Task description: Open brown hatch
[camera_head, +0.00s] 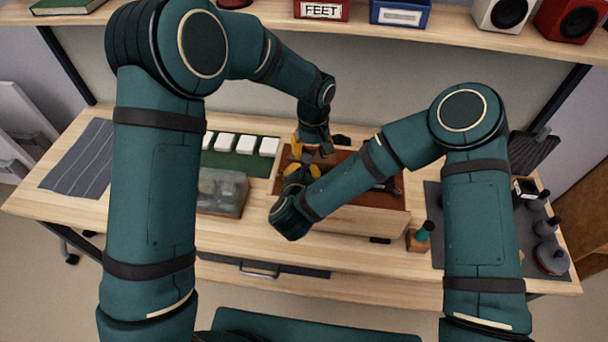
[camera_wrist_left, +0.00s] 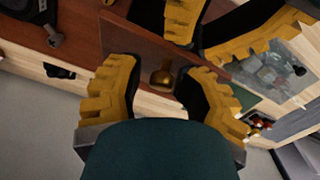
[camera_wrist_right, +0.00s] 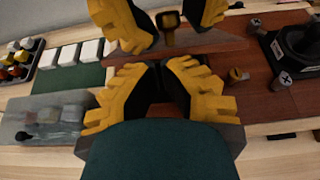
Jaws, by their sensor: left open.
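A wooden box with a reddish-brown top (camera_head: 345,160) stands mid-bench. The brown hatch (camera_wrist_right: 212,44) shows as a thin panel at its left end, and in the left wrist view (camera_wrist_left: 128,45); it looks tilted against the top, its exact angle unclear. A brass knob (camera_wrist_left: 162,76) on the hatch lies between the spread fingers of my left gripper (camera_wrist_left: 162,80), which is open; contact is unclear. My right gripper (camera_wrist_right: 160,68) is on the near side, close below the hatch edge, its fingertips close together; whether they are fully shut is unclear. My right forearm hides part of the box.
A translucent container (camera_head: 222,190) and a green mat (camera_head: 235,163) with white blocks lie left of the box. A small wooden block with a teal-topped item (camera_head: 420,238) and dark bottles (camera_head: 550,258) stand right. A shelf (camera_head: 400,32) spans the back.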

